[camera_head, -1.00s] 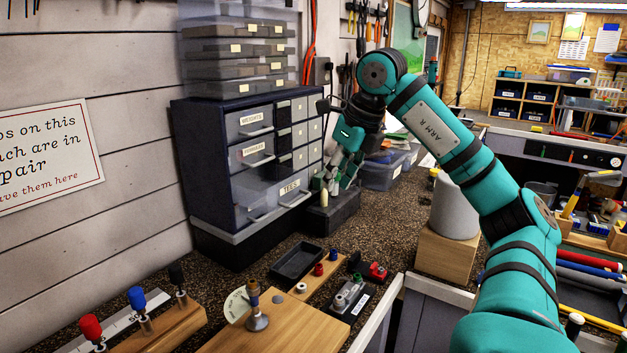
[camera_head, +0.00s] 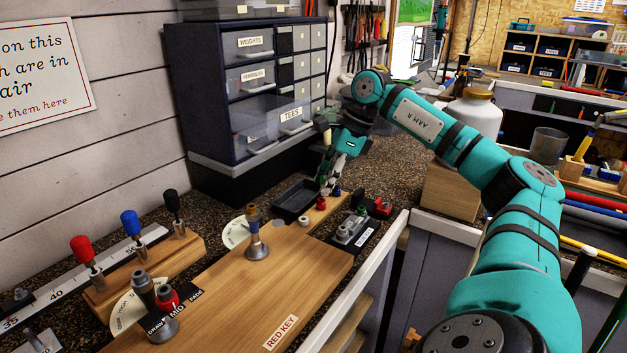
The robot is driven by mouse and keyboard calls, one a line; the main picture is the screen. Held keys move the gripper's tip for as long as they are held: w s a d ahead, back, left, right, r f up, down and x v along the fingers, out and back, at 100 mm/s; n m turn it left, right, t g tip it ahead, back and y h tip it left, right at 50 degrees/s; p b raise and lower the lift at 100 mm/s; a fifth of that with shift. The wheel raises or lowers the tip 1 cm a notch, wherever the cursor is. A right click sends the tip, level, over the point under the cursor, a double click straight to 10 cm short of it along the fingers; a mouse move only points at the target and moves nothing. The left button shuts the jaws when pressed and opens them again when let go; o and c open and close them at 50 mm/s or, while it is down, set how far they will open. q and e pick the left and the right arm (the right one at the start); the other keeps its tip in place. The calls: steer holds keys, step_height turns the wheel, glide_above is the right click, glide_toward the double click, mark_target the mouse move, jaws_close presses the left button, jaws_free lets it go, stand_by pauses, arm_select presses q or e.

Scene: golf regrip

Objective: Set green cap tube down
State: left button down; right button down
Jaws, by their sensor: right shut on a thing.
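My right gripper (camera_head: 328,182) points down over the wooden strip (camera_head: 318,215) beside the black tray (camera_head: 291,204). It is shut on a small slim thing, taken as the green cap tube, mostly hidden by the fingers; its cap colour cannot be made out. A red cap (camera_head: 322,203) and a blue cap (camera_head: 337,190) are on the strip close to the fingertips. Whether the held thing touches the strip cannot be told. My left gripper is not in view.
A grey holder with a green piece (camera_head: 361,210) and a red clamp (camera_head: 383,208) stand right of the strip. A wooden board (camera_head: 235,305) with metal posts lies in front. The drawer cabinet (camera_head: 200,95) stands behind left. A white jar (camera_head: 475,115) stands at right.

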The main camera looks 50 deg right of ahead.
steer(key=w+d+p, duration=0.2)
steer(key=w+d, duration=0.1)
steer(key=w+d+p, duration=0.2)
steer(key=d, duration=0.1)
steer(key=w+d+f+p, duration=0.1)
steer(key=w+d, duration=0.2)
steer(key=d, duration=0.1)
steer(key=shift+w+p, duration=0.35)
steer(key=shift+p, duration=0.05)
steer(key=shift+d+f, duration=0.2)
steer(key=shift+f, duration=0.1)
step_height(320, 180, down, 3)
steer(key=shift+f+p, duration=0.1)
steer(key=shift+p, duration=0.25)
steer(key=shift+f, duration=0.2)
steer(key=shift+f, duration=0.4)
steer(key=c, duration=1.1)
jaws_free()
steer(key=shift+c, duration=0.2)
steer(key=shift+r, duration=0.1)
